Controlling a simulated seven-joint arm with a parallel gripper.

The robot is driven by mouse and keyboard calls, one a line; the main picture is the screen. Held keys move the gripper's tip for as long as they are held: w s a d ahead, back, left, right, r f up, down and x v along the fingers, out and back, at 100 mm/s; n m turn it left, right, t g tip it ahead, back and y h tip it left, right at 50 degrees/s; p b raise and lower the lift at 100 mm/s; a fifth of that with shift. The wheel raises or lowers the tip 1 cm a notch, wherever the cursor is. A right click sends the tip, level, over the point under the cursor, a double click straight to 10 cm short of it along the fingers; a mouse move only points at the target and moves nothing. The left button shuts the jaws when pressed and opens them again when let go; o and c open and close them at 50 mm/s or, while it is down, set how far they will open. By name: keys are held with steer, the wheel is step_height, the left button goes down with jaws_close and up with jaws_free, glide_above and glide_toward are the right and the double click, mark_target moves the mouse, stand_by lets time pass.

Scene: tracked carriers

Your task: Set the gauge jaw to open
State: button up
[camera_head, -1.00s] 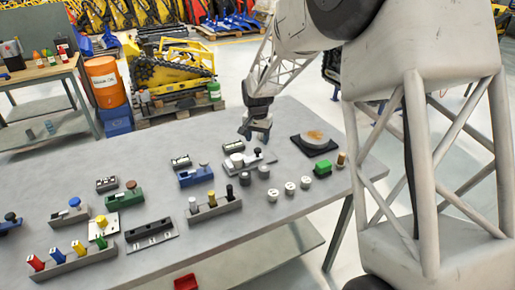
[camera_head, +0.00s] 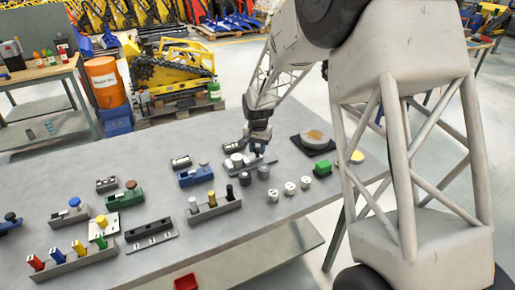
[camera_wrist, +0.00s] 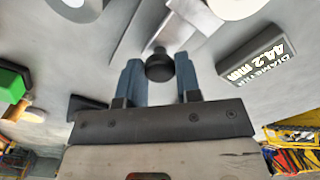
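The gauge (camera_head: 262,161) is a light grey plate with a round grey cylinder (camera_head: 237,160) at its left part. In the wrist view, a round black knob (camera_wrist: 159,66) stands on a pale slide bar of the gauge. My gripper (camera_head: 258,152) is pointed down over the right part of the gauge. In the wrist view, the two blue fingers of my gripper (camera_wrist: 158,72) are apart, one on each side of the knob. Whether they touch it cannot be told. In the head view my gripper hides the knob.
Blue (camera_head: 196,176) and green carriers stand to the left.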

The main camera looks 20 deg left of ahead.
jaws_close()
steer(key=shift+w+d, duration=1.4)
steer(key=shift+w, duration=0.05)
steer(key=o, duration=0.6)
jaws_free()
steer(key=shift+r, duration=0.1)
step_height(320, 180, up, 8)
steer(key=shift+f, duration=0.2)
steer(key=shift+d, duration=0.15)
